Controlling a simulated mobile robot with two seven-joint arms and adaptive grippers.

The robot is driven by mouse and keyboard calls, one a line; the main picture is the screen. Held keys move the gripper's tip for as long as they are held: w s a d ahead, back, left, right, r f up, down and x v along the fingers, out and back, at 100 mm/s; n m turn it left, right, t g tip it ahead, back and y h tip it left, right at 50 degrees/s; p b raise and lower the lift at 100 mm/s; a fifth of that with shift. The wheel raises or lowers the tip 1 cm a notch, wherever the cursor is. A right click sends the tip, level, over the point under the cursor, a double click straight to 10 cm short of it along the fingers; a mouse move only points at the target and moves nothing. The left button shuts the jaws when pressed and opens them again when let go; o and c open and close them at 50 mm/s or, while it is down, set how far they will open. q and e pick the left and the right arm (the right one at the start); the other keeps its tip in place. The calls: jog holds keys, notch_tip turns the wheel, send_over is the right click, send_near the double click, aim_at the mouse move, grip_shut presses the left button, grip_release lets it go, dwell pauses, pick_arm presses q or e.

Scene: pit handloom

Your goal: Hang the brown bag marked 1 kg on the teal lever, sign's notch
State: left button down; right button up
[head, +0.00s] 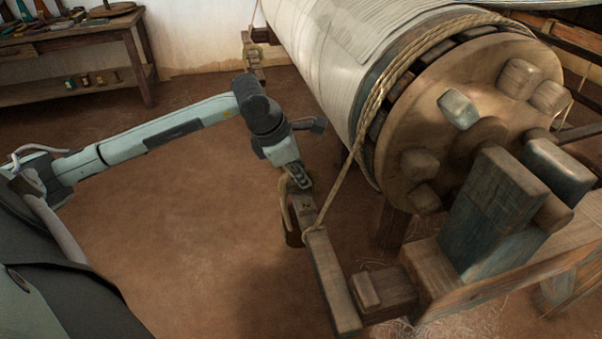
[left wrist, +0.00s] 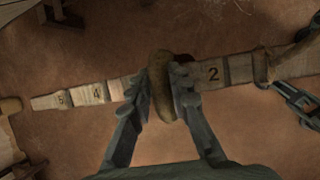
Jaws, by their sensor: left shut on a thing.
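The lever (head: 332,282) is a long wooden beam, looking weathered brown rather than clearly teal. I cannot tell whether the loop rests on the lever. The brown bag (head: 293,236) hangs beside the lever; its marking cannot be read. No sign is visible.
A rope (head: 345,180) runs from the lever up to the large wooden drum (head: 425,115). A rope loop (left wrist: 262,65) wraps the lever right of the 2. Wooden posts stand at the right. A bench (head: 70,38) is at the back left. The floor (head: 180,240) left of the lever is clear.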

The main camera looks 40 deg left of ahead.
pick_arm(q)
jog(key=c, duration=1.3)
grip_release()
jog(key=shift+f, duration=0.1)
jog(key=shift+s+f, duration=0.1)
jog(key=v, duration=1.2)
